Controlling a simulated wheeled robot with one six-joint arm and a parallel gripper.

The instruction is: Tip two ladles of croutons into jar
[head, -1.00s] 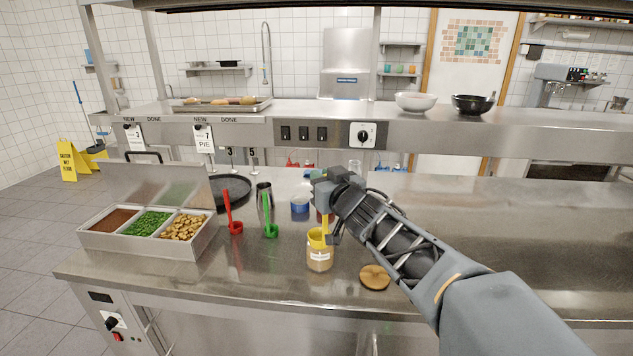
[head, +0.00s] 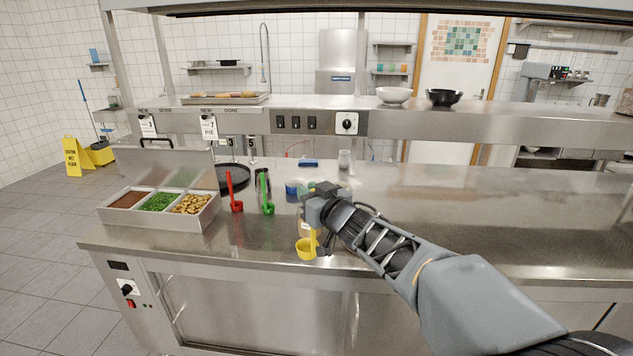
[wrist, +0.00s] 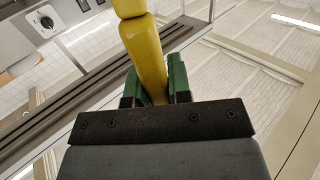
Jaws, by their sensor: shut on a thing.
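The croutons (head: 192,204) lie in the right compartment of a steel container (head: 160,222) on the left of the counter. My gripper (head: 318,216) is shut on the handle of a yellow ladle, and the green finger pads flank the yellow handle (wrist: 146,55) in the wrist view. The ladle's cup (head: 306,250) hangs low near the counter's front edge; I cannot tell whether it holds anything. The jar (head: 304,227) is mostly hidden behind my gripper and the ladle. Its lid is out of sight, probably behind my arm.
A red ladle (head: 231,192) and a green ladle (head: 266,193) stand upright left of my gripper. A black pan (head: 232,177) and a blue container (head: 293,187) are behind. A shelf (head: 400,120) crosses above the counter. The counter (head: 500,205) is clear on the right.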

